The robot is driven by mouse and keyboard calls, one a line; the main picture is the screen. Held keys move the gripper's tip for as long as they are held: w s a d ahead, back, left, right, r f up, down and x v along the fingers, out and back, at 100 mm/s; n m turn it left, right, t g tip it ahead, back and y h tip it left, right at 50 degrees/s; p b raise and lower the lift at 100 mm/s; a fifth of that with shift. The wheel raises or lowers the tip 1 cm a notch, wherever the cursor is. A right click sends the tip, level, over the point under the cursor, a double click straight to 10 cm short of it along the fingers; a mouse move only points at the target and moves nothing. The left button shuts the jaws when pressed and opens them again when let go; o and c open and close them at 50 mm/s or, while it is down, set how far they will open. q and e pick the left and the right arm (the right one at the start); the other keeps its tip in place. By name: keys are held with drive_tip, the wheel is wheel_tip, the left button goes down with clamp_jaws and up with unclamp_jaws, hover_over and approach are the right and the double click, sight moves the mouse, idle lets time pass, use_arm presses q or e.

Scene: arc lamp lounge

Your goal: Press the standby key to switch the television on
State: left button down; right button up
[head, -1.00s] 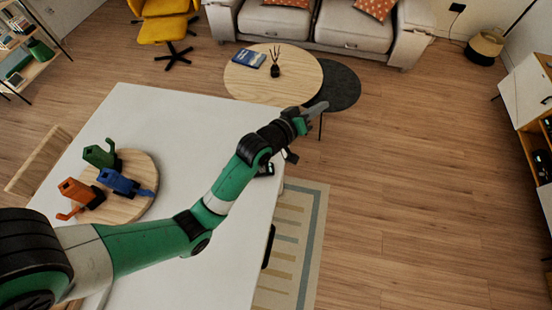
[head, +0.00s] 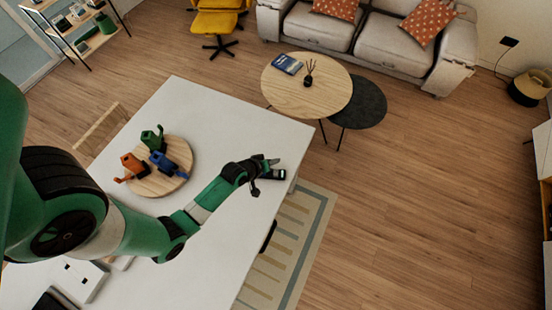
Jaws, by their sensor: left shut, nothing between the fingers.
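My left gripper (head: 271,162) is shut and empty, over the right edge of the white table (head: 218,127). A small dark device (head: 273,175), which looks like a remote control, lies at that edge just below the gripper in the picture. The gripper and wrist hide part of it. I cannot tell whether the fingers touch it. The standby key is too small to make out. No television screen is in view. My right gripper is not in view.
A round wooden board (head: 160,184) on the table carries orange, blue and green watering-can-like objects. White boxy items (head: 87,282) lie at the table's near left. Beyond stand a round coffee table (head: 325,99) and a grey sofa (head: 318,30). The table's middle is clear.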

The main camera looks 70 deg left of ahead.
sight(277, 172)
use_arm(q)
drive_tip(key=shift+f, duration=0.1)
wheel_tip(277, 172, down, 8)
drive_tip(key=b, duration=0.8)
drive_tip(key=shift+f, duration=0.25)
drive_tip(key=shift+f, duration=0.1)
idle(1.3)
drive_tip(key=shift+f+b, duration=0.3)
drive_tip(key=shift+b, duration=0.1)
drive_tip(key=shift+f+b, duration=0.7)
drive_tip(key=shift+f, duration=0.2)
idle(0.6)
drive_tip(key=shift+r, duration=0.15)
drive_tip(key=shift+r+p, duration=1.15)
drive_tip(key=shift+p, duration=0.1)
